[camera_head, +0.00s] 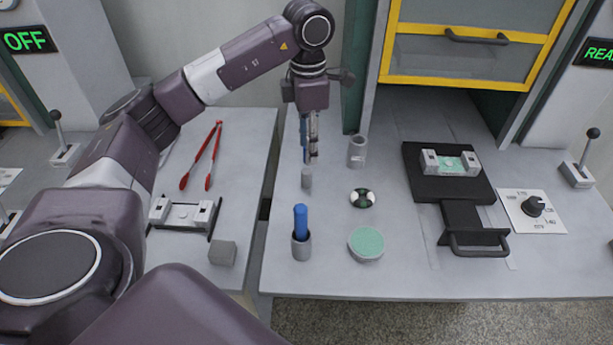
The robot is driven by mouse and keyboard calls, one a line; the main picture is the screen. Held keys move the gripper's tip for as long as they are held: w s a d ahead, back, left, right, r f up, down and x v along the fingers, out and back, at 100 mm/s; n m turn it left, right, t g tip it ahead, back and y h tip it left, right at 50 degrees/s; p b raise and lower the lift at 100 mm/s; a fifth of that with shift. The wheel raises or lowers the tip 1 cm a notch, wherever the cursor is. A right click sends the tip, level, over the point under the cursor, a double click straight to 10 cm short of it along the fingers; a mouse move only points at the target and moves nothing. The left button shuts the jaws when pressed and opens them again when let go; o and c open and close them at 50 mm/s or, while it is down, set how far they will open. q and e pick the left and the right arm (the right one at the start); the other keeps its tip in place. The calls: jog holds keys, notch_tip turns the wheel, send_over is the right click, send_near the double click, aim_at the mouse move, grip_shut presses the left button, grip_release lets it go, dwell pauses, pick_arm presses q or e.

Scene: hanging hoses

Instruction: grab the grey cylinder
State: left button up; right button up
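A small grey cylinder (307,178) stands upright on the grey table, left of the middle. My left gripper (311,158) points straight down just above it, with the fingertips close to its top. The fingers show nearly edge-on, so I cannot tell whether they are apart or whether they touch the cylinder. A larger grey hollow cylinder (357,151) stands behind and to the right of the fingers. My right gripper is not in view.
A black fixture (468,214) is at right. Red tongs (203,157) and a grey block (222,252) are left, across a gap.

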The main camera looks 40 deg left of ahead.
pick_arm(q)
jog(key=shift+s+a+f, duration=0.1)
jog(key=shift+a+f, duration=0.1)
jog(key=shift+f, duration=0.25)
notch_tip(320, 180, down, 6)
jog(key=shift+s+d+r+p, duration=0.1)
jog(key=shift+r+p, duration=0.15)
jog(key=shift+p, duration=0.75)
jog(key=shift+f, duration=0.55)
grip_shut()
jog(key=shift+r, duration=0.15)
notch_tip(320, 180, up, 10)
jog(key=b, duration=0.2)
notch_tip(320, 180, up, 10)
jog(key=p, duration=0.2)
send_over(307, 171)
